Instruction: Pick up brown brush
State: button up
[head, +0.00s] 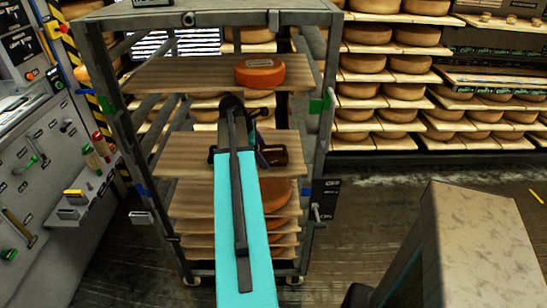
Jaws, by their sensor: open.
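A dark brown object (278,155), which looks like the brown brush, lies on the middle wooden shelf (185,155) of the metal rack. My turquoise arm reaches into the rack from below and covers part of that shelf. My gripper (260,150) is dark and small at the arm's far end, just left of the brown object. It is open, and its fingers are partly hidden and hard to make out. I cannot tell whether they touch the object.
An orange cheese wheel (260,71) sits on the shelf above. Another wheel (275,190) is on the shelf below. Rack posts (323,130) stand on both sides. A tool panel (50,170) is at left, and a box-like block (485,250) at lower right.

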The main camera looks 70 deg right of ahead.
aim_at(274, 155)
jog(key=shift+s+d, duration=0.2)
jog(key=shift+d, duration=0.05)
jog(key=s+d, duration=0.1)
jog(key=s+d+f+p, duration=0.1)
jog(key=shift+s+d, duration=0.1)
jog(key=shift+d, duration=0.2)
jog(key=shift+x, duration=0.95)
jog(key=c, duration=1.2)
jog(key=shift+r, duration=0.2)
